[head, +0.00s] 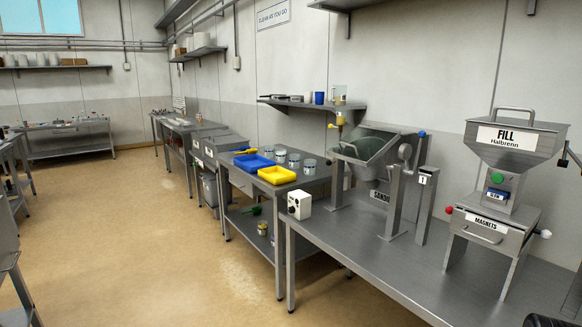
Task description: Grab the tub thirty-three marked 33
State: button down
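Several small grey tubs with pale labels stand in a row on the steel table behind the blue and yellow trays: one tub (268,152), another tub (294,160) and the tub nearest me (309,166) among them. Their marks are too small to read, so I cannot tell which one is marked 33. My gripper is not seen in the head view; only a small dark piece shows at the bottom right edge, and I cannot tell what it is.
A blue tray (254,162) and a yellow tray (277,175) lie in front of the tubs. A tilted hopper (368,146) and the FILL machine (512,140) stand on the nearer steel table (400,262). A wall shelf (312,104) hangs above. The floor at left is open.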

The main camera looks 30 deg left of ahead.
aim_at(293, 159)
jog(key=u, duration=1.15)
jog(key=i+j+z, duration=0.15)
jog(key=z, duration=0.2)
jog(key=i+j+z, duration=0.15)
jog(key=z, duration=0.2)
jog(key=i+j+z, duration=0.1)
jog(key=j, duration=0.25)
jog(key=i+j+z, duration=0.1)
jog(key=i+j, duration=0.3)
jog(key=j, duration=0.35)
jog(key=i+j+z, duration=0.15)
jog(key=j, duration=0.2)
jog(key=i+j+z, duration=0.1)
jog(key=j, duration=0.3)
